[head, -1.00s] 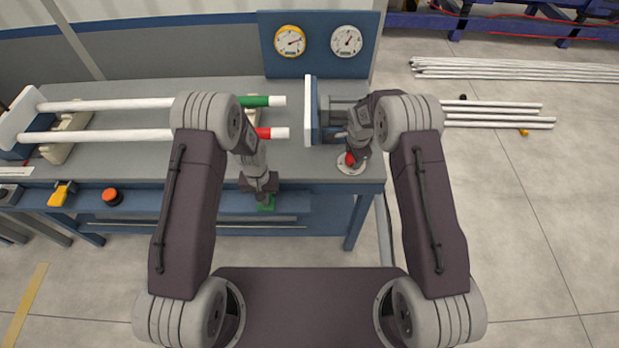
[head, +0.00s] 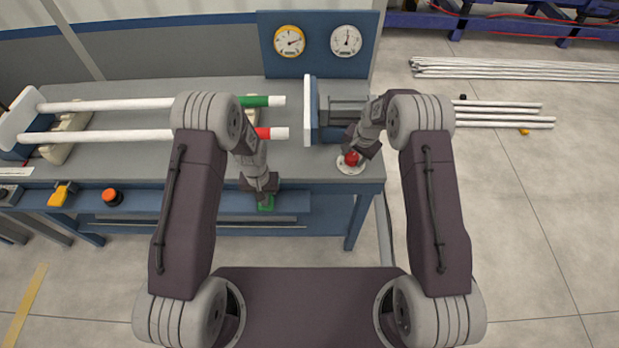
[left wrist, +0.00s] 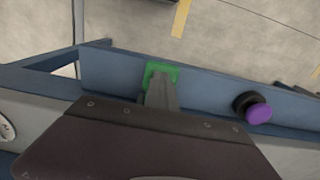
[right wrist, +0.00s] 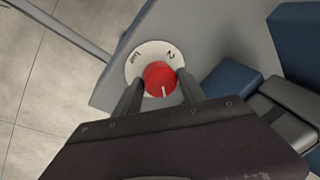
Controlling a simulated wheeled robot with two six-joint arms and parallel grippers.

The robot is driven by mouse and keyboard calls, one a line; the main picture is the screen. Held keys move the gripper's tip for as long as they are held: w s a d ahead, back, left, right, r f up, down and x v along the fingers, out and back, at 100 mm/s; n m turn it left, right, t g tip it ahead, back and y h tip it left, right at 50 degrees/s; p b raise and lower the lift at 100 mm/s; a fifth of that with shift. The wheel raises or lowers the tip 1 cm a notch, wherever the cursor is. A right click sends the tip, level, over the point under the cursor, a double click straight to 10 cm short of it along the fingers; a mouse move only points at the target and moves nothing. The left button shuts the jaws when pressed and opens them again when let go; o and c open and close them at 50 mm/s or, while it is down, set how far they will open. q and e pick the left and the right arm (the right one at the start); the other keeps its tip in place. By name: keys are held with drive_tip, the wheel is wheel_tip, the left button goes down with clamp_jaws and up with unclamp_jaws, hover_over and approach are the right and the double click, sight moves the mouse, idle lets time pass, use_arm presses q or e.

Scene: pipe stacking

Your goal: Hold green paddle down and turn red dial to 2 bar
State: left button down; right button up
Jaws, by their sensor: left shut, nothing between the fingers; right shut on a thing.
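The green paddle (head: 266,205) is on the blue front rail of the bench. My left gripper (head: 267,196) is shut and empty, its tips against the paddle; the left wrist view shows the paddle's green edge (left wrist: 160,70) around them. How far the paddle is pressed cannot be told. The red dial (right wrist: 160,78) sits on a round white plate (right wrist: 140,58) marked "2" and "bar". My right gripper (right wrist: 158,92) is shut on it, one finger each side. Its white mark points towards the gripper, away from the "2". The white gauge (head: 346,41) has its needle nearly upright.
A yellow-rimmed gauge (head: 289,41) is beside the white one. White pipes with green (head: 262,101) and red (head: 264,134) bands lie across the bench, left of a blue and white end block (head: 311,110). An orange-topped button (head: 112,196) is on the front rail.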

use_arm(q)
drive_tip(key=shift+s+f, duration=0.1)
use_arm(e)
drive_tip(key=shift+w+a+r, duration=0.15)
drive_tip(key=shift+w, duration=0.1)
drive_tip(key=n, duration=0.3)
drive_tip(key=shift+y, duration=0.4)
drive_tip(key=shift+n, duration=0.3)
drive_tip(key=n+g, duration=0.1)
drive_tip(key=n, duration=0.2)
drive_tip(key=shift+s+y, duration=0.1)
drive_tip(key=shift+y, duration=0.3)
use_arm(q)
drive_tip(key=shift+r, duration=2.1)
use_arm(e)
drive_tip(key=shift+s+f, duration=0.1)
drive_tip(key=shift+f, duration=0.1)
